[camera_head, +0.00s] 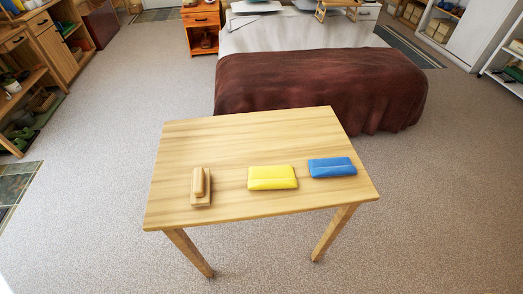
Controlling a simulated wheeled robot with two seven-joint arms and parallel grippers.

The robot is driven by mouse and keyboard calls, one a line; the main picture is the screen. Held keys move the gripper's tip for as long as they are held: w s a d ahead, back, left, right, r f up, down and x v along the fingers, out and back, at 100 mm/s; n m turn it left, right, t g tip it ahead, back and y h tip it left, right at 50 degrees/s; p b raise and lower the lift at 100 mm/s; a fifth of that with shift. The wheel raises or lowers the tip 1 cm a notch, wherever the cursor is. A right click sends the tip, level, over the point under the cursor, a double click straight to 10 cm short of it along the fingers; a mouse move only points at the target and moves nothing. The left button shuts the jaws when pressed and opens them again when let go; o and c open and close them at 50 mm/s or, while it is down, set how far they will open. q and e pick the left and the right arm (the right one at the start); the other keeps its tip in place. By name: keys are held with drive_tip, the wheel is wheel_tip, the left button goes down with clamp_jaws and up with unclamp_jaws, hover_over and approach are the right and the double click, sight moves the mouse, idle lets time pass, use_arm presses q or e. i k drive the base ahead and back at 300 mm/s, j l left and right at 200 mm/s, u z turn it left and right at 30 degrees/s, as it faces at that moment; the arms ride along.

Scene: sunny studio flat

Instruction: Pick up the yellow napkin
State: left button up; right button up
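The yellow napkin (272,178) lies folded flat on the wooden table (240,136), near the middle of its front half. A blue folded napkin (332,167) lies to its right with a small gap between them. A small wooden block-like object (200,187) with a rounded top piece stands to its left, well apart from it. Neither of my grippers shows in the head view.
The back half of the tabletop is bare. A bed with a brown blanket (318,84) stands just behind the table. Wooden shelves (30,85) line the left side, and an orange nightstand (201,27) stands beside the bed. Open carpet (75,215) lies left and right of the table.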

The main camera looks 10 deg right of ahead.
sight(273, 178)
drive_tip(key=u, duration=4.5)
drive_tip(key=z, duration=1.15)
drive_tip(key=k+z, duration=0.1)
drive_tip(key=z, duration=1.05)
drive_tip(key=k+z, duration=0.1)
drive_tip(key=z, duration=0.45)
drive_tip(key=l+z, duration=0.1)
drive_tip(key=z, duration=1.05)
drive_tip(key=l+z, duration=0.1)
drive_tip(key=z, duration=0.45)
drive_tip(key=i+u, duration=0.1)
drive_tip(key=u, duration=0.15)
drive_tip(key=i+u, duration=0.1)
drive_tip(key=u, duration=0.2)
